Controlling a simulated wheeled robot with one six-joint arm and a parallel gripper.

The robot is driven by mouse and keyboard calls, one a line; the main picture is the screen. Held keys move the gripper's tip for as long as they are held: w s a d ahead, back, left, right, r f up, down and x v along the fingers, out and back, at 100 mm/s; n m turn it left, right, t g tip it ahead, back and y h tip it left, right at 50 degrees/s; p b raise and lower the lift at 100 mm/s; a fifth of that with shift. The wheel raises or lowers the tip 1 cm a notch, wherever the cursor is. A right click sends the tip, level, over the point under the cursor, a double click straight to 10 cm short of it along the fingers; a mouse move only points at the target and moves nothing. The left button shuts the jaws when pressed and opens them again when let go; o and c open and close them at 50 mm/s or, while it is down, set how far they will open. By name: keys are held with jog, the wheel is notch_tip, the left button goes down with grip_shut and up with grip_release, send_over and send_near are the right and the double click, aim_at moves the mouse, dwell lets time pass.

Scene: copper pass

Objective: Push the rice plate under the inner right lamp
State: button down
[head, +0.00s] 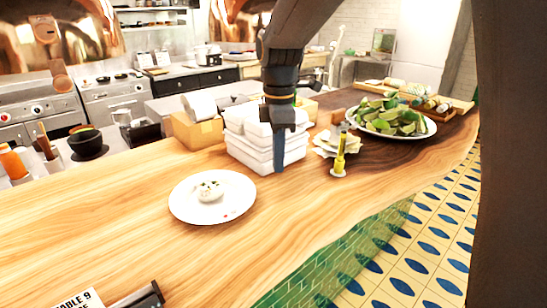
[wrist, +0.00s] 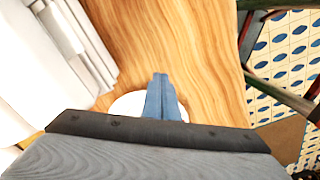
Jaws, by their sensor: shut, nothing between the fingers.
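The rice plate (head: 213,215) is a round white plate with a small white mound with dark specks in its middle. It lies on the wooden counter, left of centre in the head view. In the wrist view a white rim, likely this plate (wrist: 125,104), shows partly hidden behind my fingers. My gripper (head: 279,165) points down, its blue fingers shut and empty, to the right of the plate and apart from it. The fingers also show in the wrist view (wrist: 162,95). Copper lamps hang at the top left (head: 60,35) and top centre (head: 240,22); which is the inner right one I cannot tell.
A stack of white containers (head: 250,145) stands close beside my gripper. A yellow bottle (head: 340,155), napkins (head: 325,143) and a plate of green limes (head: 395,120) are to the right. A table sign (head: 80,300) is at the front left. The counter around the plate is clear.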

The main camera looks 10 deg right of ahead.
aim_at(261, 197)
jog(key=f, duration=0.2)
jog(key=f+p, duration=0.1)
jog(key=f, duration=0.3)
jog(key=shift+s+a+f+p, duration=0.15)
jog(key=shift+a+f+p, duration=0.1)
jog(key=shift+f+p, duration=0.15)
jog(key=a, duration=0.1)
jog(key=a+p, duration=0.1)
jog(key=a, duration=0.1)
jog(key=shift+f+p, duration=0.3)
jog(key=shift+a, duration=0.5)
jog(key=shift+f, duration=0.1)
